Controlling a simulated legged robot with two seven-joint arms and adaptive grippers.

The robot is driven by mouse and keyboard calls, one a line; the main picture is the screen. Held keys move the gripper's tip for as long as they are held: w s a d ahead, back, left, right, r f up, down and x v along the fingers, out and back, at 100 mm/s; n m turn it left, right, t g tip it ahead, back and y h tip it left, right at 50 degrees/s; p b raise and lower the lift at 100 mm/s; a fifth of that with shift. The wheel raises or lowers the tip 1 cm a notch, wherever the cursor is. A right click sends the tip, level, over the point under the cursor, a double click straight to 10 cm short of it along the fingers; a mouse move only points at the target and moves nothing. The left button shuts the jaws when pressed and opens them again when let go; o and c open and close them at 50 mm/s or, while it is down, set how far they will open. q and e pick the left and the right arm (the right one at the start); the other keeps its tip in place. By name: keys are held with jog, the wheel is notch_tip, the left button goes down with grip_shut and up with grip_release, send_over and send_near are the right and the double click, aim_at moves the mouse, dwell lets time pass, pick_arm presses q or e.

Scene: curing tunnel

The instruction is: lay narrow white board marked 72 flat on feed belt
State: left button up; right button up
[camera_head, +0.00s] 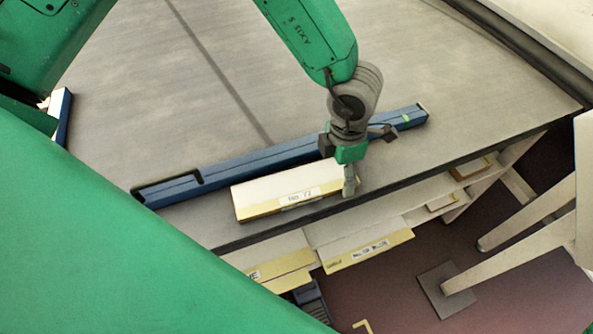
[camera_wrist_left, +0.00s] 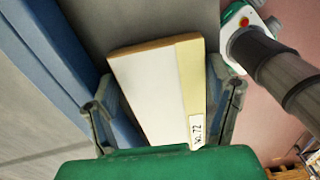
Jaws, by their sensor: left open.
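The narrow white board (camera_head: 285,190) has a cream front side with a label reading "No. 72". It lies lengthwise near the front edge of the broad grey surface (camera_head: 150,80), which looks like the belt. The board also shows in the left wrist view (camera_wrist_left: 148,90), its label near the bottom. My left gripper (camera_head: 350,186) is over the board's right end, pointing down. In the left wrist view the fingers (camera_wrist_left: 166,98) are apart, one on each side of the board, with gaps visible. Whether they touch it lower down is hidden. My right gripper is not in view.
A long blue rail (camera_head: 240,165) runs just behind the board. Below the front edge, a shelf holds labelled cream boards (camera_head: 365,250). White legs (camera_head: 520,215) of a stand rise at the right. The grey surface behind the rail is clear.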

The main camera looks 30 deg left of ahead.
pick_arm(q)
jog(key=c, duration=1)
